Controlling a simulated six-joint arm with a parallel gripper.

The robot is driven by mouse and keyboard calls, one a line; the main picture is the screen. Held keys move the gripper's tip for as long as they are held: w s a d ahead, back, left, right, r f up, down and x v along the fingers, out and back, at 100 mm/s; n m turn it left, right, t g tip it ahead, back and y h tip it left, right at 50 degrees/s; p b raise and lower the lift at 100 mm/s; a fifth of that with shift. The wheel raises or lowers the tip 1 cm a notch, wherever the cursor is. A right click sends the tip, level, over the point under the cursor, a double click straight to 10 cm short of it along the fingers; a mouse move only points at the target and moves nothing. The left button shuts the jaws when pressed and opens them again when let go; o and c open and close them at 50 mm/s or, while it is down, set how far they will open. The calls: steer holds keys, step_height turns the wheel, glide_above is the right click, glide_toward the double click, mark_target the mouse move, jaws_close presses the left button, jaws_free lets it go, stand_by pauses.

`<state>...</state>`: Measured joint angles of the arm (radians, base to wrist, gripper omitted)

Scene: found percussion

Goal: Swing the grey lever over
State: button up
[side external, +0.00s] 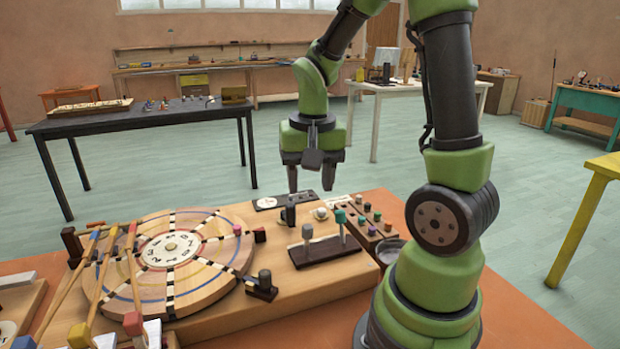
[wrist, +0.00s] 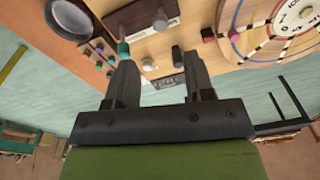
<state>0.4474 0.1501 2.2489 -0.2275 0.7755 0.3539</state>
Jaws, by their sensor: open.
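The grey lever (side external: 307,232) has a grey knob on a short stalk and stands on a dark brown plate (side external: 322,253), beside a teal-knobbed lever (side external: 341,217). In the wrist view the grey knob (wrist: 160,20) is near the top edge, with the teal knob (wrist: 123,49) below left, close to the left finger. My gripper (side external: 311,182) is open and empty, pointing down above the far edge of the wooden board. Its fingers also show in the wrist view (wrist: 155,70). It is apart from the grey lever.
A large round wooden disc (side external: 150,285) with mallets over it lies left of the plate. A dark post (side external: 290,211) and a white knob (side external: 320,213) stand behind the plate. A block with coloured pegs (side external: 368,224) and a grey cup (side external: 388,252) are right.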

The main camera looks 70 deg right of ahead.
mark_target(307, 239)
steer(key=c, duration=0.4)
steer(key=shift+w+d+n, duration=0.2)
steer(key=shift+n, duration=0.1)
steer(key=c, duration=0.4)
steer(key=w+d+n, duration=0.1)
steer(key=n, duration=0.1)
steer(key=w+d+n+g, duration=0.1)
steer(key=n, duration=0.2)
steer(key=w+d+n+y, duration=0.1)
steer(key=d+n, duration=0.1)
steer(key=shift+w+r+g, duration=0.1)
steer(key=shift+r+g, duration=0.2)
steer(key=shift+r, duration=0.05)
jaws_close()
steer(key=w+d+n+g+y, duration=0.1)
steer(key=w+d+n+y, duration=0.3)
steer(key=n, duration=0.7)
steer(key=shift+h, duration=0.7)
steer(key=x, duration=0.3)
steer(key=s+x, duration=0.1)
steer(key=x, duration=0.5)
steer(key=shift+s+d+f, duration=0.2)
steer(key=shift+s, duration=0.05)
steer(key=shift+s+a+f, duration=0.1)
steer(key=shift+s+a, duration=0.5)
steer(key=shift+a, duration=0.25)
steer(key=shift+s+a+f, duration=0.15)
steer(key=shift+s+a, duration=0.3)
steer(key=shift+a, duration=0.35)
